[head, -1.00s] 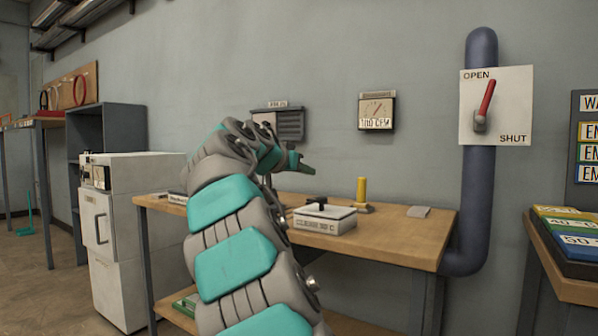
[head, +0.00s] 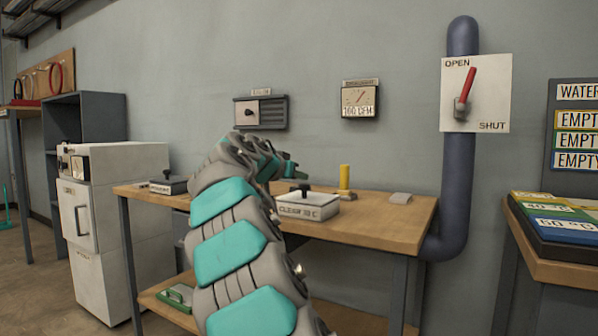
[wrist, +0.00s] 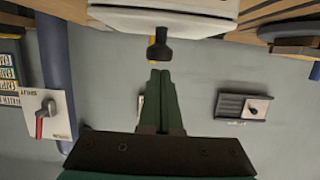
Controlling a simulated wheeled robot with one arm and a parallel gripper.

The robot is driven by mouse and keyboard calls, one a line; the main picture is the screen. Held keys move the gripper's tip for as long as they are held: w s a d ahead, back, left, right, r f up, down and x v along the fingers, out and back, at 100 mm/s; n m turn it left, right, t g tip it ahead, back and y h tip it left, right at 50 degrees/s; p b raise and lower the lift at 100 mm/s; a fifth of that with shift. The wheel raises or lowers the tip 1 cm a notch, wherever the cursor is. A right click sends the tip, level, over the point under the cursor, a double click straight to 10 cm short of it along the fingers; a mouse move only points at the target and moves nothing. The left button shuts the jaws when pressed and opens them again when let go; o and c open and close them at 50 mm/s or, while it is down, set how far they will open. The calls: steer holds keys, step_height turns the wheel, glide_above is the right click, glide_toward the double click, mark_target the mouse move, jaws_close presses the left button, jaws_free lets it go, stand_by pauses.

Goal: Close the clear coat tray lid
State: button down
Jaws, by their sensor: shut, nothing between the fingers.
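The clear coat tray (head: 309,211), a white box labelled "CLEAR 30 C", sits on the wooden bench. Its pale lid (head: 290,197) with a black knob (head: 301,187) shows on top; I cannot tell whether the lid is fully down. In the wrist view, which is upside down, the tray (wrist: 165,20) is at the top edge and the black knob (wrist: 160,52) points down from it. My gripper (head: 292,170) is shut and empty, just above the knob in the head view. In the wrist view its fingertips (wrist: 160,72) appear just below the knob, with a small gap.
A yellow cylinder (head: 345,177) stands behind the tray. A blue pipe (head: 460,180) runs up the wall at the right. Bare bench top (head: 385,220) shows right of the tray.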

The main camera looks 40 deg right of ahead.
steer(key=shift+f, duration=0.1)
stand_by(0.3)
steer(key=f+b, duration=0.1)
steer(key=b, duration=0.2)
steer(key=shift+s+a+f+h, duration=0.15)
steer(key=shift+a+f+h, duration=0.1)
steer(key=shift+f+h, duration=0.1)
